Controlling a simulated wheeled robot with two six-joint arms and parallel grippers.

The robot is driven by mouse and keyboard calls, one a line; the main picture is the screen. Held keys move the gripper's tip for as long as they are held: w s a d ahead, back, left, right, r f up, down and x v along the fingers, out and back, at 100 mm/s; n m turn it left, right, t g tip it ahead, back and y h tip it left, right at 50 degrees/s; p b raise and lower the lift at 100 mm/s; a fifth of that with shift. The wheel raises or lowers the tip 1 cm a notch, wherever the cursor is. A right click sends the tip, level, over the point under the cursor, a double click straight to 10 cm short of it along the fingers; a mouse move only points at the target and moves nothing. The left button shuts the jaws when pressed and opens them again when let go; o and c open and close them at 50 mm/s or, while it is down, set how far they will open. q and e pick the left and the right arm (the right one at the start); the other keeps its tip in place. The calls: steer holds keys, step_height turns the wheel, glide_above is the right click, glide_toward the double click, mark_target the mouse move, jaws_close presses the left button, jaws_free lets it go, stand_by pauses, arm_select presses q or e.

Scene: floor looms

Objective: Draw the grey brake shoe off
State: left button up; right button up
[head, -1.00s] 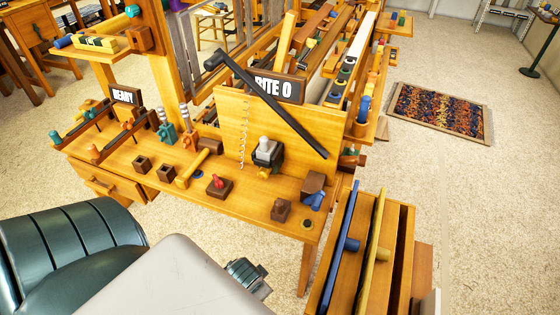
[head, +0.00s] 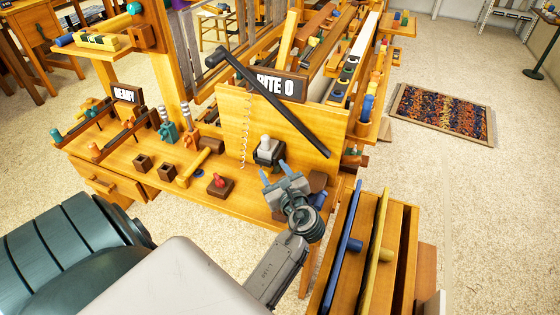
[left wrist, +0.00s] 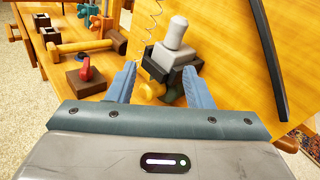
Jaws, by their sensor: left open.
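The grey brake shoe (head: 267,148), a pale grey block with a rounded light knob, sits on a dark mount against the upright wooden panel (head: 235,115). The left wrist view also shows the brake shoe (left wrist: 172,50), just beyond my fingers. My left gripper (head: 275,170) is open, in front of and slightly to the right of the shoe in the head view. Nothing is held. My right gripper is not in view.
A long black lever (head: 270,100) slants across the panel beside a sign. A red-knobbed block (head: 220,185) and a wooden mallet-like piece (head: 195,170) lie on the bench to the left. A wooden rack with blue and yellow rods (head: 365,250) stands to the right.

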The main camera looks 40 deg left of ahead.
mark_target(267, 144)
arm_select(q)
steer(key=w+a+b, duration=0.1)
steer(key=w+a, duration=0.1)
steer(key=w+a+r+m+b, duration=0.1)
steer(key=w+a, duration=0.1)
steer(key=a, duration=0.1)
steer(key=w+a+m+b, duration=0.1)
steer(key=w+a, duration=0.1)
steer(key=a, duration=0.1)
steer(key=shift+w+a+r+y, duration=0.1)
steer(key=shift+a+r+y, duration=0.1)
steer(key=shift+r+y, duration=0.2)
steer(key=shift+w+a+b, duration=0.2)
steer(key=shift+a+b, duration=0.1)
steer(key=shift+a, duration=0.05)
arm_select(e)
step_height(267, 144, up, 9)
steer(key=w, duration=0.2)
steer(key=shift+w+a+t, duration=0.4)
arm_select(q)
jaws_close()
steer(key=shift+r, duration=0.15)
